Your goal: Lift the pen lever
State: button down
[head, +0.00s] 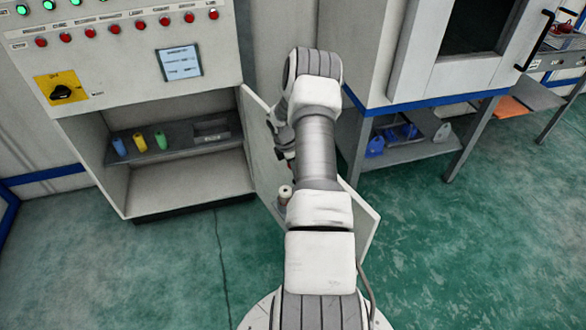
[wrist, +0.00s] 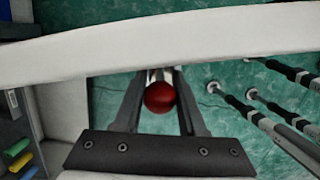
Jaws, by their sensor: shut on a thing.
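My gripper's two dark fingers (wrist: 161,78) are shut around a round red knob (wrist: 160,97) in the wrist view. A short pale stem shows behind the knob, between the fingertips. The knob appears to be the end of the pen lever; the rest of the lever is hidden. In the head view my arm reaches forward beside the open cabinet door (head: 262,150) and hides most of the gripper and the lever.
The control cabinet (head: 120,75) has an open lower bay, with blue, yellow (head: 140,142) and green pieces on its shelf. A pale band (wrist: 230,32) crosses the wrist view. A workbench (head: 400,165) with blue parts stands right. Green floor (head: 480,250) is clear.

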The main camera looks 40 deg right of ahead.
jog(key=shift+w+r, duration=0.25)
dwell(0.7)
jog(key=c, duration=0.9)
grip_release()
jog(key=o, duration=0.3)
jog(key=shift+o, duration=0.2)
jog(key=shift+s+f, duration=0.1)
jog(key=shift+f, duration=0.05)
jog(key=a+r, duration=0.3)
jog(key=r, duration=1.4)
jog(key=shift+w+a+p, duration=0.15)
jog(key=shift+w+p, duration=0.2)
jog(key=shift+r, duration=0.1)
